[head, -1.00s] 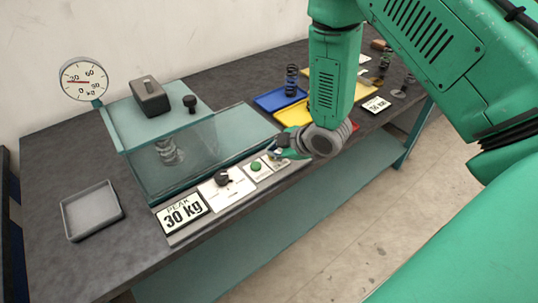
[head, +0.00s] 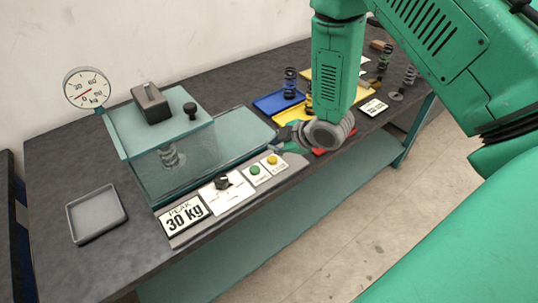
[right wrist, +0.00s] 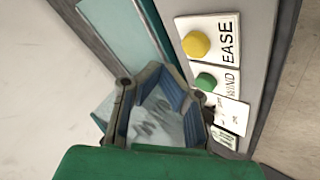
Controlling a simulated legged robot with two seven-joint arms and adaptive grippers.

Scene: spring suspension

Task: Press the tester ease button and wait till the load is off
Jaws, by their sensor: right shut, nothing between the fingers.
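The spring tester (head: 200,170) has a clear front with a coil spring (head: 170,156) behind it. Its round dial (head: 87,88) has a red needle pointing to the lower left, near 0. The yellow EASE button (head: 272,160) is uncovered beside the green WIND button (head: 255,170). The yellow button (right wrist: 196,44) and green button (right wrist: 205,82) also show in the right wrist view with their labels. My right gripper (head: 284,149) is shut and empty, just behind the yellow button and apart from it. My left gripper is not in view.
A black knob (head: 222,182) and a "PEAK 30 kg" card (head: 183,215) are on the front panel. An empty grey tray (head: 96,213) lies at left. Blue (head: 279,102), yellow and red trays and several springs are at right, partly behind my arm.

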